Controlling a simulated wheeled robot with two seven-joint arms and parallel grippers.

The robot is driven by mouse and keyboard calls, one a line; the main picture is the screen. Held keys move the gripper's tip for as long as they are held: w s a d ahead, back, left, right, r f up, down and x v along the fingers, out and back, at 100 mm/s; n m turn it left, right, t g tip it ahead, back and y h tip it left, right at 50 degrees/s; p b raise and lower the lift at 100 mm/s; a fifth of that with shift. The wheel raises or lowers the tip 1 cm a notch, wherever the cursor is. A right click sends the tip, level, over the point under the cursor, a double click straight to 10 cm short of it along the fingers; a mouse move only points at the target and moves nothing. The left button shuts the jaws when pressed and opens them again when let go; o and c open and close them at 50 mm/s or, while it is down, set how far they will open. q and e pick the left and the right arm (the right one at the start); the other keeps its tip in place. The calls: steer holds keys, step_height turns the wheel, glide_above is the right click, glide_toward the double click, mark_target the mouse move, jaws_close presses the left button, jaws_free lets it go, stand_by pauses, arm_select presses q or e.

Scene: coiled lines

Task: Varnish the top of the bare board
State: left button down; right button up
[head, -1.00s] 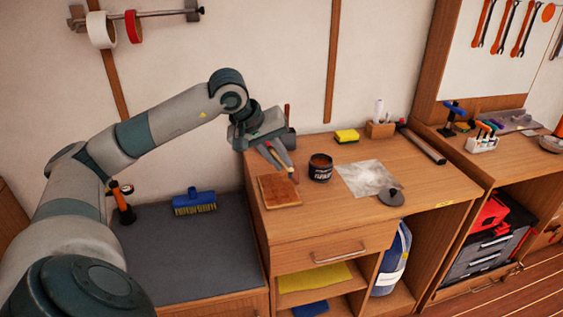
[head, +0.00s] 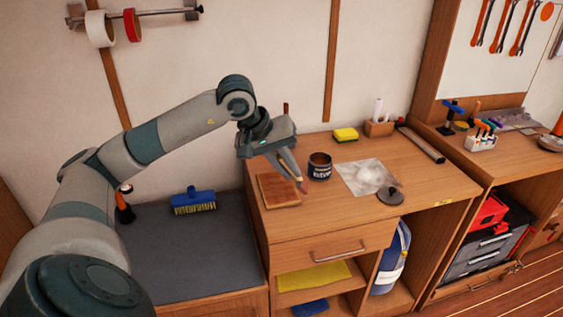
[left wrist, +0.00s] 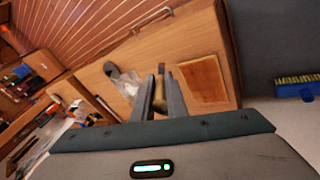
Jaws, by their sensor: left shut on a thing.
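The board (head: 279,190) lies flat at the left end of the wooden worktop, orange-brown on top; it also shows in the left wrist view (left wrist: 203,78). An open dark tin (head: 320,167) with a pale label stands behind and to its right. My left gripper (head: 291,168) is shut on a brush (left wrist: 160,97), pointing down. The brush tip shows below the fingers near the board's right edge, in front of the tin; whether it touches anything is unclear. The fingers hide part of the brush. My right gripper is not in view.
A pale, stained sheet (head: 366,177) lies right of the tin, with a dark round lid (head: 390,196) at its corner. A yellow sponge (head: 346,134) and a wooden holder (head: 379,128) stand behind. A blue brush (head: 194,201) lies on the grey surface at left.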

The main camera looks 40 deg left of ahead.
arm_select(q)
steer(key=s+d+f+m+g+h, duration=0.1)
steer(key=d+m, duration=0.3)
steer(key=d, duration=0.7)
steer(key=s+d+f+m+g+h, duration=0.1)
steer(key=s+d+m, duration=0.3)
steer(key=d, duration=0.7)
steer(key=shift+f+g+h, duration=0.3)
steer(key=shift+f+h, duration=0.3)
steer(key=shift+f, duration=0.15)
steer(key=shift+a, duration=0.15)
